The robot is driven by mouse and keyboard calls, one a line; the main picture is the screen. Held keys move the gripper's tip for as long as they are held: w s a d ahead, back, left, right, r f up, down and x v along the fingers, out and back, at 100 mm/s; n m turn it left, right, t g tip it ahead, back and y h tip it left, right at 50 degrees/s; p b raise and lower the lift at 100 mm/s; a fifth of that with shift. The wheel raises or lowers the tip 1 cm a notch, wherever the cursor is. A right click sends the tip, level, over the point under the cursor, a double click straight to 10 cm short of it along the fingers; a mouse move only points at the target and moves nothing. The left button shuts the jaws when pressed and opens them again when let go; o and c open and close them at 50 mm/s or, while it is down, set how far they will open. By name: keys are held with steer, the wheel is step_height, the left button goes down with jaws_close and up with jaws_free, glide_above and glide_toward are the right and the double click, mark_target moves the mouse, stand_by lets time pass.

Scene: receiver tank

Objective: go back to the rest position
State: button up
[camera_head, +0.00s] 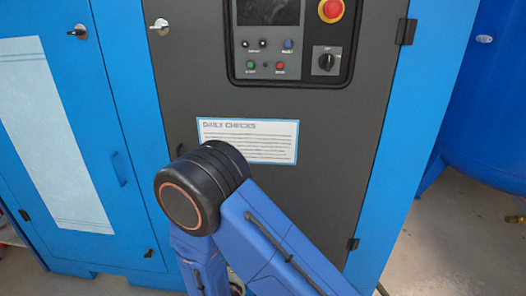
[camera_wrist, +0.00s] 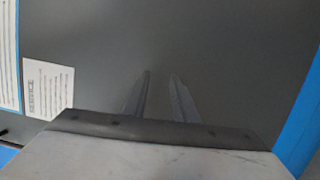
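My gripper (camera_wrist: 160,76) shows in the wrist view with its two grey fingers apart and nothing between them. The fingers point at a plain dark grey panel (camera_wrist: 225,50); I cannot tell how far off it is. In the head view my blue arm with its black joint rises in front of the same dark cabinet door (camera_head: 345,175), and the gripper itself is hidden or out of frame.
A control panel (camera_head: 292,69) with a red stop button (camera_head: 331,10) is above the "Daily checks" sheet (camera_head: 248,140). Blue cabinet doors (camera_head: 115,110) stand at left. A blue tank (camera_head: 500,110) stands at right, with open floor (camera_head: 450,245) below it.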

steer(key=d+r+m+g+h, duration=0.3)
steer(key=d+r, duration=0.2)
steer(key=d, duration=0.4)
steer(key=d+r+m+g+h, duration=0.35)
steer(key=d+r, duration=0.25)
steer(key=d, duration=0.3)
steer(key=s+d+r+m+g, duration=0.2)
steer(key=s+d+r+g, duration=0.15)
steer(key=d, duration=0.25)
steer(key=s+d+r+m+g, duration=0.2)
steer(key=d+g, duration=0.2)
steer(key=d, duration=0.2)
steer(key=s+d+r+m+g+y, duration=0.3)
steer(key=s+d+y, duration=0.35)
steer(key=s, duration=0.45)
steer(key=s+a+r+m+t+y, duration=0.1)
steer(key=s+a+r+t+y, duration=0.1)
steer(key=s+r+t+y, duration=0.2)
steer(key=shift+s+a+r+m+y, duration=0.35)
steer(key=shift+s+r+y, duration=0.45)
steer(key=shift+s+r, duration=0.95)
steer(key=shift+o, duration=0.2)
steer(key=shift+s+f, duration=0.1)
steer(key=shift+f, duration=0.05)
